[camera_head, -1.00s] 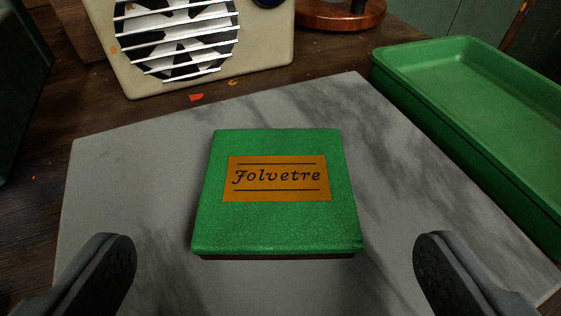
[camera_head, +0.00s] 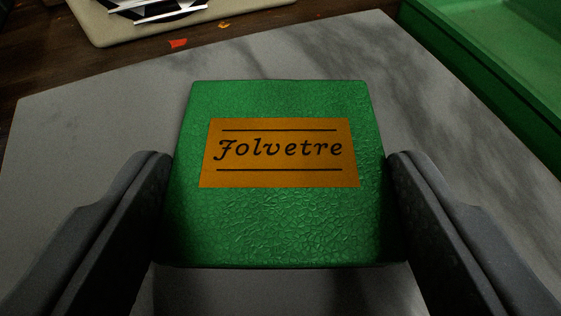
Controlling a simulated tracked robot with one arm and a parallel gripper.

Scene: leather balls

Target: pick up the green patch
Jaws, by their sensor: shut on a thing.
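The green patch (camera_head: 285,225) is a square, leathery piece with an orange label reading "Jolvetre". It fills the middle of the view, over the grey marbled slab (camera_head: 80,120). My gripper (camera_head: 279,168) has one finger against its left side and one against its right side, shut on it. The label faces up toward the camera. Its underside is hidden, so I cannot tell whether it still touches the slab.
A green tray (camera_head: 470,50) stands at the upper right beyond the slab. A cream box with a slatted round grille (camera_head: 160,15) is at the upper left. Small orange scraps (camera_head: 178,43) lie on the dark wooden table (camera_head: 40,60). The slab around the patch is clear.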

